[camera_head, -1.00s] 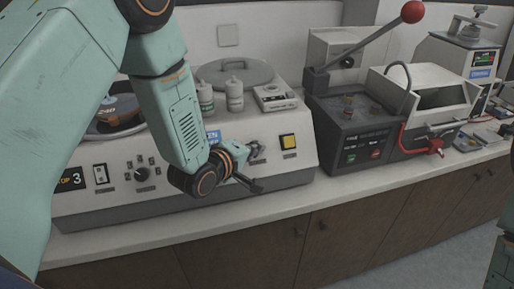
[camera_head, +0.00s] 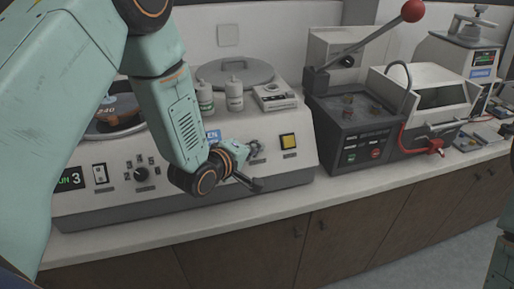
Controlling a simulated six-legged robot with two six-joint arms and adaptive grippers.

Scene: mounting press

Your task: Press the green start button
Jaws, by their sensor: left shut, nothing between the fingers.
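My left gripper (camera_head: 252,167) is at the front panel of the white grinder-polisher (camera_head: 300,171), with its dark fingers shut and empty near the panel. I cannot tell whether they touch it. No green start button shows clearly on this panel; the arm and gripper cover part of it. A yellow square button (camera_head: 289,141) sits to the right of the gripper. A display (camera_head: 70,179) at the left shows green text with a 3. The dark mounting press (camera_head: 355,135) stands to the right, with small indicators on its front. My right gripper is out of view.
White bottles (camera_head: 234,94) and a small boxed device (camera_head: 275,97) stand on top of the machine beside a round lid (camera_head: 240,72). A lever with a red ball (camera_head: 412,11) rises over the press. The counter edge (camera_head: 230,231) runs below.

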